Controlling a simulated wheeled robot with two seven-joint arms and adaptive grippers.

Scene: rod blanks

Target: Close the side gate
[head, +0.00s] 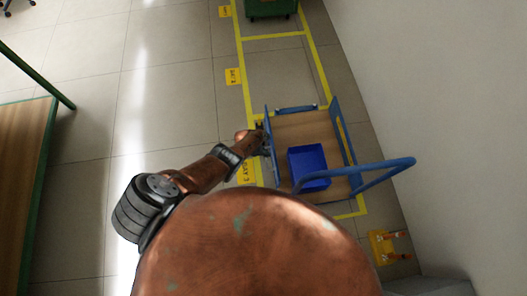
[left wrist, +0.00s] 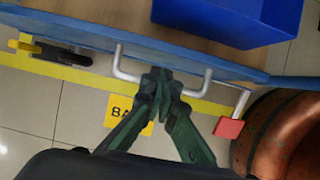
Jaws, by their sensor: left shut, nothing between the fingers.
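The blue side gate (head: 270,150) runs along the left long side of a trolley and looks nearly edge-on, roughly upright. I cannot tell whether it is latched. My left gripper (head: 265,142) is at the outer side of this gate, around the middle of its length. In the left wrist view the gate (left wrist: 90,35) has a silver U-shaped handle (left wrist: 123,72). My left gripper (left wrist: 161,75) is shut and empty, its fingertips between the legs of that handle, close to the bar; contact is unclear. A red tab (left wrist: 229,127) on a metal rod is to the right. My right gripper is out of view.
The trolley's wooden deck (head: 290,132) carries a blue bin (head: 308,165). A blue push handle (head: 385,164) sticks out to the right, towards the wall. A green-framed table (head: 28,180) is at left. Free floor lies between table and trolley.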

